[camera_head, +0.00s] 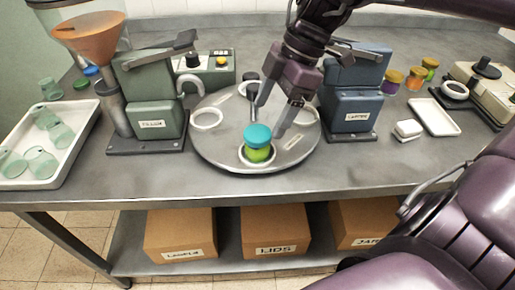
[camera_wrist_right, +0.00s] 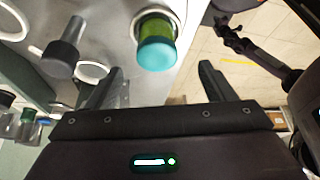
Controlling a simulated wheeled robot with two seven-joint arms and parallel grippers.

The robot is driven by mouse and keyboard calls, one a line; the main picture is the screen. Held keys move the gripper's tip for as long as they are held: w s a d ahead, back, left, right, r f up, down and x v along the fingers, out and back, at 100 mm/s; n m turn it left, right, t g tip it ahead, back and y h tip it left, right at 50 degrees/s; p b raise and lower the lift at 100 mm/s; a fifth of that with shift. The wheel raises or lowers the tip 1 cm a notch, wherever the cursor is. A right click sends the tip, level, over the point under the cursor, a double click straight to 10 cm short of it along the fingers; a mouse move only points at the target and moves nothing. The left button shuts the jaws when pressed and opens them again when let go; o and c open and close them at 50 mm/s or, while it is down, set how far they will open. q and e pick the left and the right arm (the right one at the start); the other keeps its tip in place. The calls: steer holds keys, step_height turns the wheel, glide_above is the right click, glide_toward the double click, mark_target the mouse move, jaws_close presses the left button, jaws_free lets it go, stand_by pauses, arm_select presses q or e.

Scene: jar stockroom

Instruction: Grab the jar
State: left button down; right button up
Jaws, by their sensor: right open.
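The jar (camera_head: 258,152) has green contents and a teal lid. It stands upright in a white ring at the front of the round grey turntable (camera_head: 215,150). It also shows in the right wrist view (camera_wrist_right: 156,42), ahead of the fingers. My right gripper (camera_head: 268,117) is open and empty, above and just behind the jar, with one finger on each side of the jar's line. In the right wrist view its two fingers (camera_wrist_right: 158,85) are spread, with the jar beyond their tips. I cannot tell whether either finger touches the jar. My left gripper is not in view.
A green machine (camera_head: 150,90) stands left of the turntable and a blue machine (camera_head: 350,95) right of it. A white tray (camera_head: 82,140) with several empty jars lies at the left. Filled jars (camera_head: 415,78) stand at the right. Cardboard boxes (camera_head: 275,220) sit below.

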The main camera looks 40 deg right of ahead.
mark_target(259, 131)
steer(key=shift+a+f, duration=0.1)
steer(key=shift+f, duration=0.5)
steer(key=x, duration=0.6)
steer(key=shift+w+a+f, duration=0.15)
steer(key=shift+w+f, duration=0.05)
steer(key=shift+w, duration=0.1)
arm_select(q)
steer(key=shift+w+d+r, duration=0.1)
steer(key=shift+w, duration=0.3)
arm_select(e)
steer(key=c, duration=1.2)
steer(key=shift+r, duration=0.1)
